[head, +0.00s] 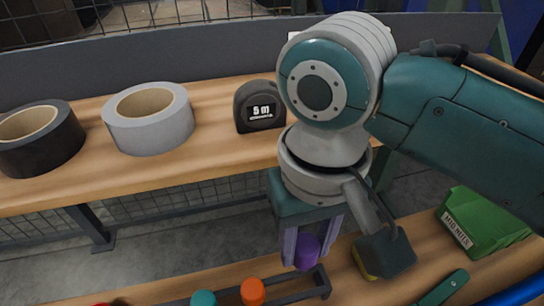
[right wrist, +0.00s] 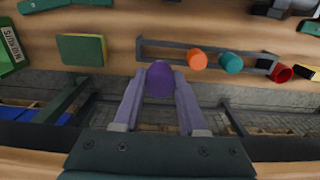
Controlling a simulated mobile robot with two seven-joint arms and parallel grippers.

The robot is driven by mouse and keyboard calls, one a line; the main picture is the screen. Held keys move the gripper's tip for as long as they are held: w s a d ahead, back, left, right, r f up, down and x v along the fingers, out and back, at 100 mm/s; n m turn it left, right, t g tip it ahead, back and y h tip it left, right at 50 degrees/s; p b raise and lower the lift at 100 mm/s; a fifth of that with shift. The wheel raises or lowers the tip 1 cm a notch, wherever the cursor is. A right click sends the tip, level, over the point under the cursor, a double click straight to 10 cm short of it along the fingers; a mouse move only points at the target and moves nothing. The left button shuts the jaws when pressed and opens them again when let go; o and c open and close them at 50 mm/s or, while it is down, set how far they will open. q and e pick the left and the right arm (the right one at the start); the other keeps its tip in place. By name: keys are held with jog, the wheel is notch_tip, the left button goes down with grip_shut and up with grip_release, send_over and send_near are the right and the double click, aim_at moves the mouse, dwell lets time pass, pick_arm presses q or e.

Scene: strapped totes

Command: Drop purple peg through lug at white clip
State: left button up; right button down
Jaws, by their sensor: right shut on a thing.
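The purple peg (head: 306,252) is held between the fingers of my right gripper (head: 310,246). In the right wrist view the peg (right wrist: 160,79) sits at the fingertips of the gripper (right wrist: 159,92), with its round end showing. It is over or beside the near edge of the bench; the exact height cannot be told. An orange peg (head: 252,291) and a teal peg (head: 203,299) stand in a dark rack (head: 318,284); the rack also shows in the right wrist view (right wrist: 160,43). No tote, lug or white clip can be made out. My left gripper is out of view.
A shelf behind holds black tape (head: 62,140), grey tape (head: 150,135) and a tape measure (head: 262,112). A green bin (head: 478,225) stands at right. A yellow-green sponge (right wrist: 81,50) and a red cup-like thing (right wrist: 283,73) lie on the bench. An open gap separates bench and shelf.

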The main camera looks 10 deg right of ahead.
aim_at(306, 243)
notch_tip(306, 243, up, 10)
jog(key=shift+r+p, duration=0.15)
jog(key=shift+p, duration=0.95)
notch_tip(306, 243, up, 6)
jog(key=p, duration=0.7)
jog(key=shift+f, duration=0.25)
